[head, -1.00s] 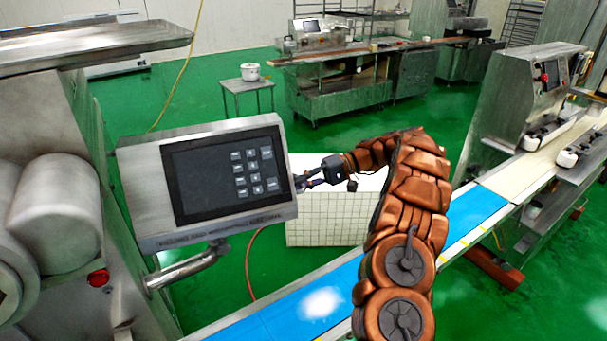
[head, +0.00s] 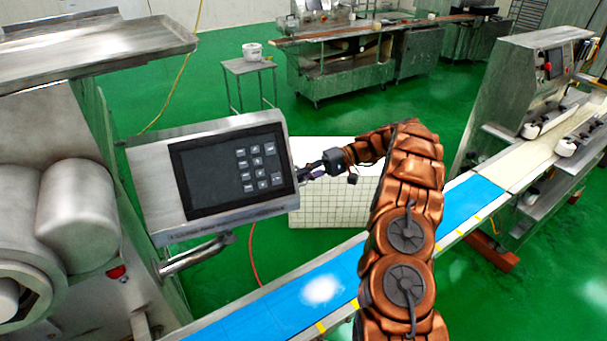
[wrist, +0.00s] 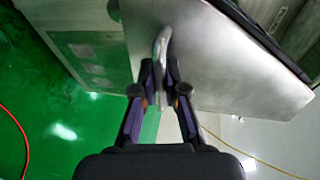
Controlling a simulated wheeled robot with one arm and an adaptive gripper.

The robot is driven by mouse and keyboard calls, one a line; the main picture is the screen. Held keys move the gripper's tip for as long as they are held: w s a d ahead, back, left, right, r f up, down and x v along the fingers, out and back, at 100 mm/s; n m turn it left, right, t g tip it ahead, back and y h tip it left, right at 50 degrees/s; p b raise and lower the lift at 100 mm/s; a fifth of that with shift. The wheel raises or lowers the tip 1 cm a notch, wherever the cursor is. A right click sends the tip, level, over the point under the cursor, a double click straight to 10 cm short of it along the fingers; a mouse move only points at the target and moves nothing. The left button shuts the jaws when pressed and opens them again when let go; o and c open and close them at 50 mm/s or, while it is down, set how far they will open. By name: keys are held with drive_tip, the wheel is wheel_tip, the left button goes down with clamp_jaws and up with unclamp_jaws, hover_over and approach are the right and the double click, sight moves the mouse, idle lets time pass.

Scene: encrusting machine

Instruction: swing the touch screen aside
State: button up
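The touch screen (head: 215,180) is a dark panel with pale keys in a metal box. It sits on a bent pipe arm (head: 195,255) from the machine at left in the head view. In the wrist view the metal side of the box (wrist: 215,65) fills the upper right, with a small handle (wrist: 162,45) standing out from it. My gripper (wrist: 160,75) has its two fingers close in on either side of this handle and appears shut on it. In the head view my gripper (head: 308,172) is at the right edge of the box.
A blue conveyor belt (head: 270,308) runs below and to the right of the screen. A white tiled block (head: 335,195) stands behind my gripper. A small table (head: 248,68) with a white pot (head: 252,51) stands farther back on open green floor. A metal tray (head: 90,52) juts out at upper left.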

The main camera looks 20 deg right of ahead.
drive_tip(key=o, duration=0.5)
drive_tip(key=shift+a, duration=0.1)
